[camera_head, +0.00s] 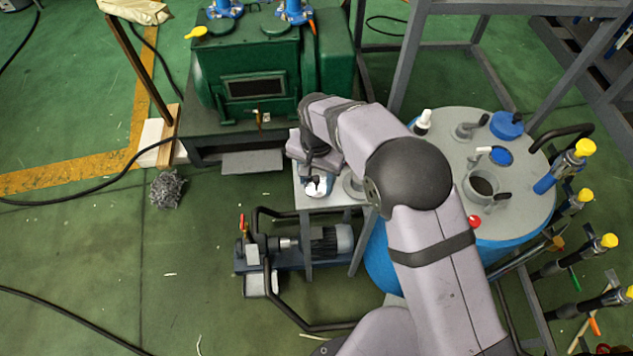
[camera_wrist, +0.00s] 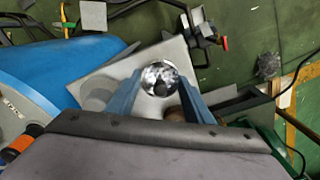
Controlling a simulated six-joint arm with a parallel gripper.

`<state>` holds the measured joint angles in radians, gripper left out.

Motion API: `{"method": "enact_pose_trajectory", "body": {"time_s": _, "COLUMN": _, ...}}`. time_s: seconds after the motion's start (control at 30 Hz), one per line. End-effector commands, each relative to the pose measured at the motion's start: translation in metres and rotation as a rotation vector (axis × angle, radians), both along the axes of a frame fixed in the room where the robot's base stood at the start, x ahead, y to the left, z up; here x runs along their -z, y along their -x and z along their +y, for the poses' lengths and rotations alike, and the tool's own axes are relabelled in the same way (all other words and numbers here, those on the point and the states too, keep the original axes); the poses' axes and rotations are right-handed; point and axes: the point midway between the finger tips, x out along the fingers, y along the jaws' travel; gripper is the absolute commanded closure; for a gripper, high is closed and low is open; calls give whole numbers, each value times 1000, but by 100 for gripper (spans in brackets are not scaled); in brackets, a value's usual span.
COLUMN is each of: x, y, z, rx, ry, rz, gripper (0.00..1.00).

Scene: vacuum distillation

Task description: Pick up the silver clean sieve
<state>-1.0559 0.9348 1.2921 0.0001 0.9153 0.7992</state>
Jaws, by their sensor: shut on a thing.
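The silver sieve (camera_wrist: 160,77) shows in the wrist view as a round, shiny, mottled piece between the two blue fingers of my gripper (camera_wrist: 160,74). The fingers are shut on it. In the head view my gripper (camera_head: 318,184) is over the small grey stand (camera_head: 318,203), with the bright sieve (camera_head: 320,188) at its tip. I cannot tell whether the sieve still touches the stand top. My wrist and fingers hide part of the sieve in the head view.
A round grey fitting (camera_head: 354,186) is close to the right of my gripper. The blue tank (camera_head: 450,130) with valves stands further right, and the green machine (camera_head: 265,75) behind. A pump (camera_head: 310,245) sits below. A clump of metal shavings (camera_head: 167,188) lies on open floor at left.

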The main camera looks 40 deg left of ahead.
Motion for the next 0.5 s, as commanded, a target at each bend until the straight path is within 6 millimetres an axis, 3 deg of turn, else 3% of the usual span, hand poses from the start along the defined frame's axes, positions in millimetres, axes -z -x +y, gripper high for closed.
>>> {"method": "enact_pose_trajectory", "body": {"time_s": 0.5, "x": -74, "y": 0, "z": 1, "rx": 0, "ry": -4, "rz": -2, "gripper": 76}}
